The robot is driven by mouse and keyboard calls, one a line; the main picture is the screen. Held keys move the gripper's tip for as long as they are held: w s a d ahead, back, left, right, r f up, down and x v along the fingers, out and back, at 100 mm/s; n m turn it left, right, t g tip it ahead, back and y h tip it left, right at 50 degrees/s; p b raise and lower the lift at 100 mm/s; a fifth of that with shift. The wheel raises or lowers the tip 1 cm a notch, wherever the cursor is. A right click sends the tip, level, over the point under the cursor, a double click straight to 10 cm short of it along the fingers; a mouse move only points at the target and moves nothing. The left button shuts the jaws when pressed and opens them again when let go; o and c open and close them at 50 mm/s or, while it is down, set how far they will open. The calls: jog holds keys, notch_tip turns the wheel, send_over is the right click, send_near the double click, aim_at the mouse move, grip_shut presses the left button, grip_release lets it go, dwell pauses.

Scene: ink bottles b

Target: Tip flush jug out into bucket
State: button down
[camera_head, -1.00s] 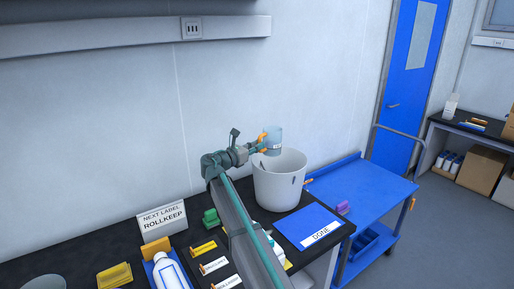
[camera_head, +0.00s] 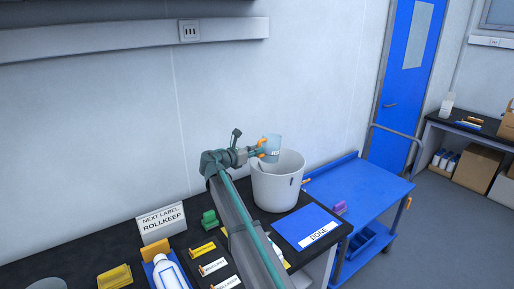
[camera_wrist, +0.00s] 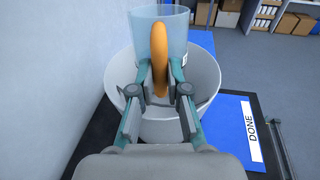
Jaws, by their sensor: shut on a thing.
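The flush jug (camera_head: 272,146) is a clear pale blue vessel with an orange handle. My gripper (camera_head: 259,150) is shut on the orange handle, which shows between the fingers in the wrist view (camera_wrist: 159,62). The jug is over the white bucket (camera_head: 276,186), near its rim, and looks slightly tilted in the head view. In the wrist view the bucket (camera_wrist: 206,85) lies below and around the jug. Whether the jug holds liquid cannot be told.
A blue mat marked DONE (camera_head: 306,226) lies right of the bucket. A blue cart (camera_head: 360,190) stands beyond it. The wall is close behind the bench.

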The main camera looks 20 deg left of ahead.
jog(key=shift+r+g+p, duration=0.5)
jog(key=shift+r+p, duration=0.2)
jog(key=shift+p, duration=0.8)
jog(key=shift+s+r+y+p, duration=0.1)
jog(key=shift+r+y+p, duration=0.2)
jog(key=shift+p, duration=0.65)
jog(key=shift+r+g+p, duration=0.3)
jog(key=shift+g+p, duration=0.3)
jog(key=shift+p, duration=0.45)
jog(key=shift+r+g+y+p, duration=0.5)
jog(key=shift+g+p, duration=0.3)
jog(key=shift+p, duration=0.55)
jog(key=shift+w+d+r+g, duration=0.1)
jog(key=shift+w+r+g, duration=0.2)
jog(key=shift+r+g, duration=0.25)
jog(key=shift+f, duration=0.15)
